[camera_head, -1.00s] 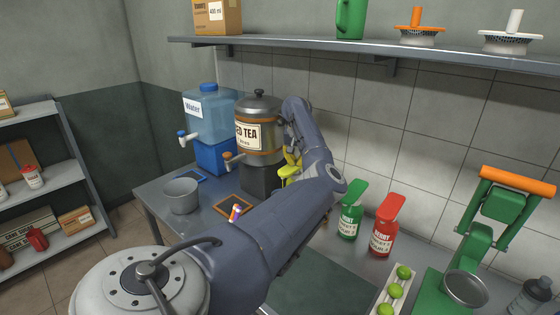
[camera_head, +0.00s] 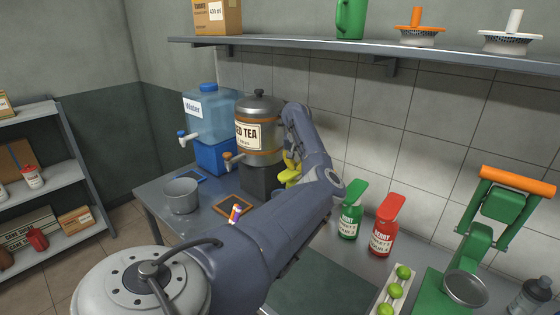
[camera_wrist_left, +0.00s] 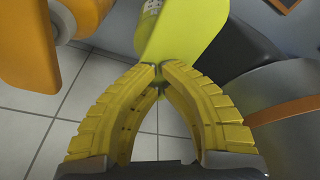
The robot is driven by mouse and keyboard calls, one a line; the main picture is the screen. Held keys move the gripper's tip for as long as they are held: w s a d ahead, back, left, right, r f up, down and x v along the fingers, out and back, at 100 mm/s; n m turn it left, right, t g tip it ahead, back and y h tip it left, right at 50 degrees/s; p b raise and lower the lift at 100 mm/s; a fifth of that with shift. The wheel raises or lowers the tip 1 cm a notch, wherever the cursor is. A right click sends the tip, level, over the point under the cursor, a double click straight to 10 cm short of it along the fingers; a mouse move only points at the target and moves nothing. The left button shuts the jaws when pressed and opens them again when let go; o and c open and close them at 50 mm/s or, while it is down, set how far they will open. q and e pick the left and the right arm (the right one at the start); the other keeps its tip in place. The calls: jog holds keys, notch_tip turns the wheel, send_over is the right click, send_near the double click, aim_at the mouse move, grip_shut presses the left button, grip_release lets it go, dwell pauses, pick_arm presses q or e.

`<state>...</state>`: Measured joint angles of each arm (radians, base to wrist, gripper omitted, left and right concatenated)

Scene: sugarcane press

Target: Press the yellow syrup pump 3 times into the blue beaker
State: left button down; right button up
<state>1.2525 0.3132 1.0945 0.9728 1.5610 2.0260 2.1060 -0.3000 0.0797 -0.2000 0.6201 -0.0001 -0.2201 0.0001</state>
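The yellow syrup pump's bright yellow-green head (camera_wrist_left: 188,32) is just beyond my left fingertips in the left wrist view. Part of its labelled bottle (camera_wrist_left: 150,10) shows at the top edge. My left gripper (camera_wrist_left: 160,72) has its two yellow fingers shut tip to tip, with nothing between them. The tips overlap the edge of the pump head; I cannot tell if they touch it. In the head view my left gripper (camera_head: 292,170) is by the tea dispenser, and my arm hides most of the pump. My right gripper is out of view.
The tea dispenser (camera_head: 260,132) and the water dispenser (camera_head: 209,118) stand behind. A grey pot (camera_head: 181,197) is left on the table. Green (camera_head: 350,218) and red (camera_head: 384,232) syrup bottles stand right of my arm. A green press (camera_head: 478,245) is further right.

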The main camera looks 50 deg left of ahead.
pick_arm(q)
jog(key=shift+r, duration=2.85)
jog(key=shift+f, duration=0.25)
jog(key=shift+f, duration=2.7)
jog(key=shift+r, duration=2.95)
jog(key=shift+r, duration=0.1)
jog(key=shift+r, duration=2.95)
